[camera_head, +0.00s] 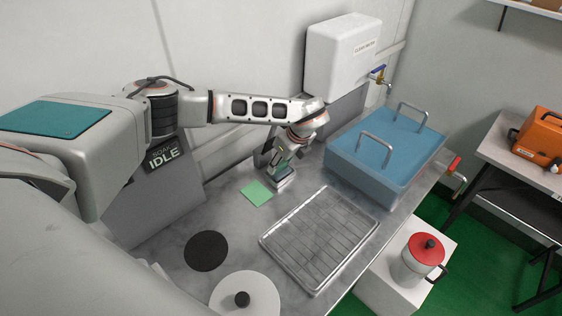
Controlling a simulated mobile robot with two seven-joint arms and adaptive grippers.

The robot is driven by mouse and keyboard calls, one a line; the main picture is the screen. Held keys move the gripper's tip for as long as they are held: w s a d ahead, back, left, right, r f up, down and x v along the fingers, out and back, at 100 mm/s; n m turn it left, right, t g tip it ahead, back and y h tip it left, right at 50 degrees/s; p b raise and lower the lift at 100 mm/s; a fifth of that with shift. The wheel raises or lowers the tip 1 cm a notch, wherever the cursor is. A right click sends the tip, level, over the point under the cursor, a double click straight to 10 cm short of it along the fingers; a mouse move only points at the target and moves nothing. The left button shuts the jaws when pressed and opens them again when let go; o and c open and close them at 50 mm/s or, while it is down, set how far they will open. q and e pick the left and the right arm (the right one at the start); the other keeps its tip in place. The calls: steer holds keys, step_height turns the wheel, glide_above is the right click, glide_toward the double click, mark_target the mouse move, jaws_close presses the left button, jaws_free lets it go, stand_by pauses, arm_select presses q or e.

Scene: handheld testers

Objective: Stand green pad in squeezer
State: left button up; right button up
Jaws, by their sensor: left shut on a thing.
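A flat light-green square pad (257,193) lies on the grey counter, left of my left gripper and apart from it. My left gripper (282,176) points down at the counter between the pad and the blue-lidded tub. It is shut on a small dark greenish thing, with a pale block-like part low at the fingertips; both are too small and too covered to name. I cannot pick out the squeezer for certain. My right gripper is not in view.
A wire rack tray (320,236) lies right of the pad, with a blue tub (388,150) behind it. A black disc (206,251) and a white round lid (244,298) lie in front. A sign reads IDLE (163,158).

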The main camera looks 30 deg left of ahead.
arm_select(q)
steer(key=o, duration=1.1)
steer(key=shift+r, duration=0.35)
steer(key=v, duration=1.2)
steer(key=shift+r, duration=0.25)
steer(key=shift+s, duration=0.1)
